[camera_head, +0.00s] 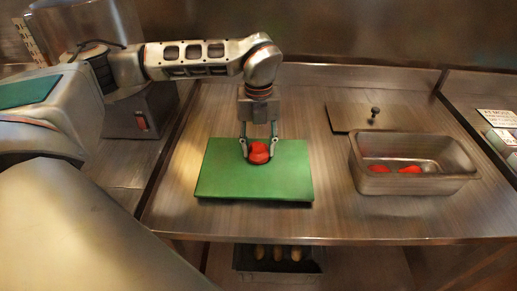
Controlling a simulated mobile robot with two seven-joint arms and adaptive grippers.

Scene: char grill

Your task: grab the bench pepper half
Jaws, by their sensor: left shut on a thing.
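The red pepper half (259,154) is over the green cutting board (230,178) on the steel bench. My left gripper (259,150) points straight down from above, with one finger on each side of the pepper half, shut on it. I cannot tell whether the pepper still touches the board. My right gripper is not in view.
A metal pan (413,182) with red pieces inside stands to the right on the bench (330,215). A flat lid with a dark knob (374,113) lies behind it. A dark tray (277,266) with several pale items sits below the bench. Bench space between board and pan is clear.

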